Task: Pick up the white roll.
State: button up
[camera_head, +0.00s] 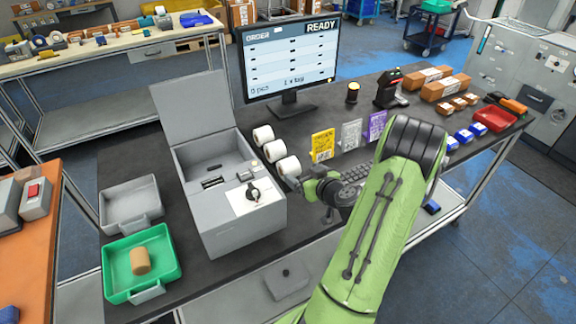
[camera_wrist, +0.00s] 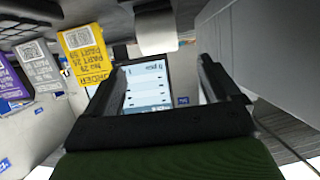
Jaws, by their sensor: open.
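Three white rolls stand in a row on the dark table, right of the grey box: the far roll (camera_head: 262,134), the middle roll (camera_head: 273,151) and the near roll (camera_head: 288,167). My gripper (camera_head: 300,186) is beside the near roll, at its lower right; the head view does not show clearly whether they touch. In the wrist view my gripper (camera_wrist: 163,85) is open, its two fingers apart with nothing held between them. A white roll (camera_wrist: 156,32) shows at the top of that view, beyond the fingertips; the other rolls are not clearly visible there.
The grey box (camera_head: 235,220) with its raised lid stands close on the left. A monitor (camera_head: 290,60) is behind the rolls. Yellow (camera_head: 322,145), grey (camera_head: 351,134) and purple (camera_head: 377,126) cards stand to the right. A green tray (camera_head: 172,262) holds a tan cylinder (camera_head: 140,261).

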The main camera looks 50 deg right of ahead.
aim_at(292, 167)
jog(key=p+x, duration=0.2)
jog(key=x, duration=0.9)
jog(key=shift+s+f, duration=0.1)
jog(key=shift+f, duration=0.05)
jog(key=shift+s, duration=0.15)
jog(key=shift+c, duration=0.3)
